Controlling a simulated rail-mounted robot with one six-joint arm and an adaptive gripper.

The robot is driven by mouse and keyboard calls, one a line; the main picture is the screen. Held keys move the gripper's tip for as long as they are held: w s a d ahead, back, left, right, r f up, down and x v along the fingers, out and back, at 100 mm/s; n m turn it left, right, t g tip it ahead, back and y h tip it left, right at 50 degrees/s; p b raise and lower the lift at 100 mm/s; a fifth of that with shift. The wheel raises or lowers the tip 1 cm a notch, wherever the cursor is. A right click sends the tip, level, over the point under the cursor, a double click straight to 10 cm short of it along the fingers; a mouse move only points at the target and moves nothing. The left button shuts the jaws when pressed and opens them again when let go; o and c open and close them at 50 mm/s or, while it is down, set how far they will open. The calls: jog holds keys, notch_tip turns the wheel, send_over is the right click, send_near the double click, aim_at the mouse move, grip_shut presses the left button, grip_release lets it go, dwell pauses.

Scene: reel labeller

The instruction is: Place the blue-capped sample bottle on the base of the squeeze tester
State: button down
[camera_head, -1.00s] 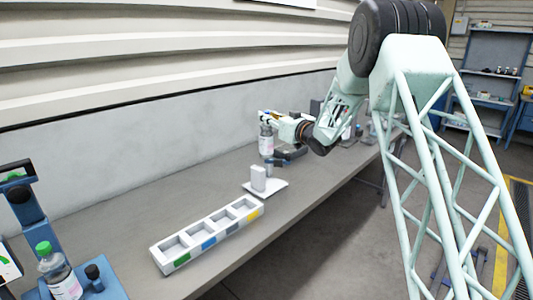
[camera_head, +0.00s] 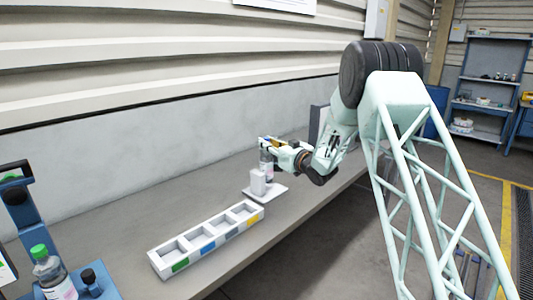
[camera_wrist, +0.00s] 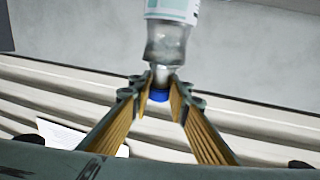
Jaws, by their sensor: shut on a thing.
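My gripper (camera_head: 267,144) is shut on the neck of a clear bottle (camera_head: 267,157) with a pale label. The blue cap (camera_wrist: 159,96) shows between the gripper fingers (camera_wrist: 160,86) in the wrist view, with the bottle body (camera_wrist: 168,42) beyond them. In the head view the bottle hangs upright behind a white block, which hides its lower part; I cannot tell whether it touches anything. A blue stand (camera_head: 27,212) with a column and black handle, perhaps the squeeze tester, is at the far left. A green-capped bottle (camera_head: 53,275) stands on its blue base.
A white tray (camera_head: 160,265) with several colour-marked compartments lies on the grey bench. Behind it is a white plate (camera_head: 277,193) bearing the white block (camera_head: 258,183), close to the held bottle. A dark upright box (camera_head: 318,125) stands farther back.

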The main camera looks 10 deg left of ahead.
aim_at(267, 151)
jog(key=shift+f+b, duration=0.45)
jog(key=shift+f, duration=1.85)
jog(key=c, duration=2.5)
grip_release()
jog(key=shift+o, duration=0.2)
jog(key=p+v, duration=0.1)
jog(key=v, duration=1.1)
jog(key=shift+p, duration=0.3)
jog(key=shift+r, duration=0.2)
